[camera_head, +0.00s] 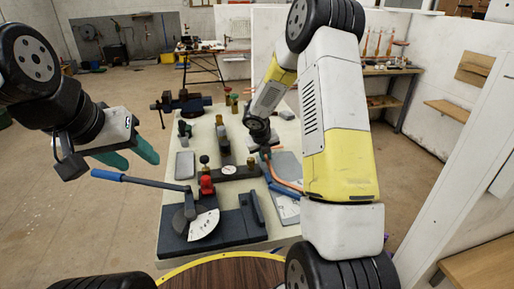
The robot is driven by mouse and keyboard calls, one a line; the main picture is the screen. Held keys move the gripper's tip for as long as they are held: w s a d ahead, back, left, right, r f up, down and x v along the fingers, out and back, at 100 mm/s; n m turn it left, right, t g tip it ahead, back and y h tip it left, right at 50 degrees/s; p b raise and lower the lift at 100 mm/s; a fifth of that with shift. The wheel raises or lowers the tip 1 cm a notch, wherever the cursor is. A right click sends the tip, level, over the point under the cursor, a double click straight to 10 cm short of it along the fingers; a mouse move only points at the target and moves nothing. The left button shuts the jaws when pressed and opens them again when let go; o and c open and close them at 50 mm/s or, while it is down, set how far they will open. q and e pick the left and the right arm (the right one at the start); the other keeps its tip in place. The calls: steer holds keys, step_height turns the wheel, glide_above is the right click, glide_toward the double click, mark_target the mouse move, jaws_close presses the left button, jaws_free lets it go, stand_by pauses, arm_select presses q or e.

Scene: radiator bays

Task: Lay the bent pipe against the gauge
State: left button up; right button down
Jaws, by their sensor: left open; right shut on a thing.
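A thin copper-coloured bent pipe (279,176) curves down the right part of the bench, partly hidden by my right arm. My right gripper (265,152) is at its upper end and shut on it; the fingers are small and mostly hidden. A flat grey-white plate (286,208) lies beside the pipe's lower end, partly behind my arm; I cannot tell if this is the gauge or whether the pipe touches it. A small round white dial (229,170) sits on a dark bar mid-bench. My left gripper (134,160), with green fingers, is open and empty left of the bench.
A bender with a blue-handled lever (140,181) and white scale (204,224) fills the bench front; the lever sticks out left below my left gripper. A red-topped fitting (206,185) stands mid-bench, a blue vise (182,102) at the back. A white partition (440,110) rises on the right.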

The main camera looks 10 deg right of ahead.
steer(key=shift+s+f, duration=0.1)
steer(key=shift+f, duration=0.45)
stand_by(0.4)
